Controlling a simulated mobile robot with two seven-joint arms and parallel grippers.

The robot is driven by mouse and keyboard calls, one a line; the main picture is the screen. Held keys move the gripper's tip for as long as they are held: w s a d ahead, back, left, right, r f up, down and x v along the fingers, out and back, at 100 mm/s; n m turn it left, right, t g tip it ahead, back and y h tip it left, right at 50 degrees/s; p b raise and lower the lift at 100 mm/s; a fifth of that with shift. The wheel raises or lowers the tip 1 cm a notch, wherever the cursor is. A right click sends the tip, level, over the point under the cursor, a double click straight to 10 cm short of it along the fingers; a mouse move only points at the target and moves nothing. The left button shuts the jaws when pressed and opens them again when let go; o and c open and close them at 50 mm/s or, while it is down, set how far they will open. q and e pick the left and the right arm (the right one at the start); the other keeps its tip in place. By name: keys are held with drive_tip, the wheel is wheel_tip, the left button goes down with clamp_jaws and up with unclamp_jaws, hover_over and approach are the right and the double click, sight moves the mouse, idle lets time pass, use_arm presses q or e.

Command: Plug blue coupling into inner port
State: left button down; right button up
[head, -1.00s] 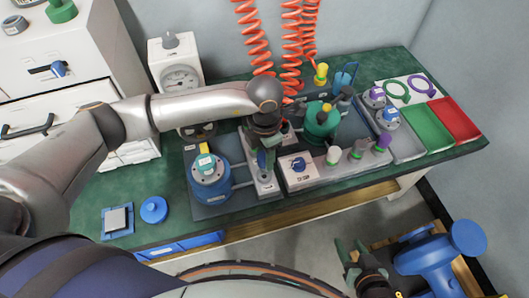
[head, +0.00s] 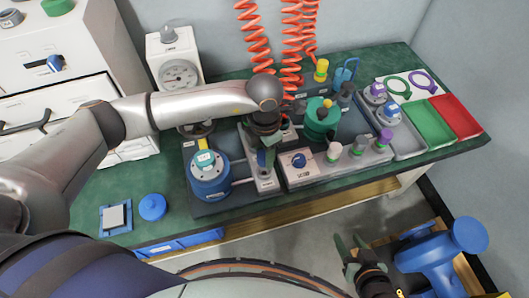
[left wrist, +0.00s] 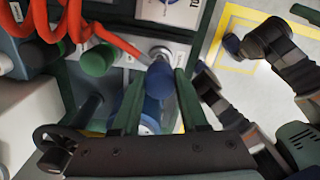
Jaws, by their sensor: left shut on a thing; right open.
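My left gripper (head: 264,157) points down over a narrow grey port block (head: 267,186) beside the blue cylinder (head: 210,182). In the left wrist view its green fingers (left wrist: 160,92) are shut on the blue coupling (left wrist: 161,83). The coupling's far end is at or very close to a round metal port (left wrist: 160,53) on a light block. I cannot tell whether it is seated in it. In the head view the coupling is mostly hidden by the gripper. My right gripper (head: 350,246) is open and empty, in front of the bench.
Orange coiled hoses (head: 290,50) hang behind my left gripper. A green vessel (head: 320,120) and a white panel with a blue knob (head: 299,161) stand to its right. Green (head: 428,128) and red trays lie at the right end. A blue valve body (head: 440,255) is beside my right gripper.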

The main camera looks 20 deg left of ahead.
idle(0.6)
use_arm(q)
drive_tip(key=shift+f+b, duration=1.4)
drive_tip(key=shift+f, duration=0.05)
drive_tip(key=shift+c, duration=1.8)
unclamp_jaws()
wheel_tip(320, 180, up, 2)
wheel_tip(320, 180, up, 10)
drive_tip(key=shift+f+p, duration=0.15)
drive_tip(key=shift+p, duration=0.5)
drive_tip(key=shift+r, duration=0.45)
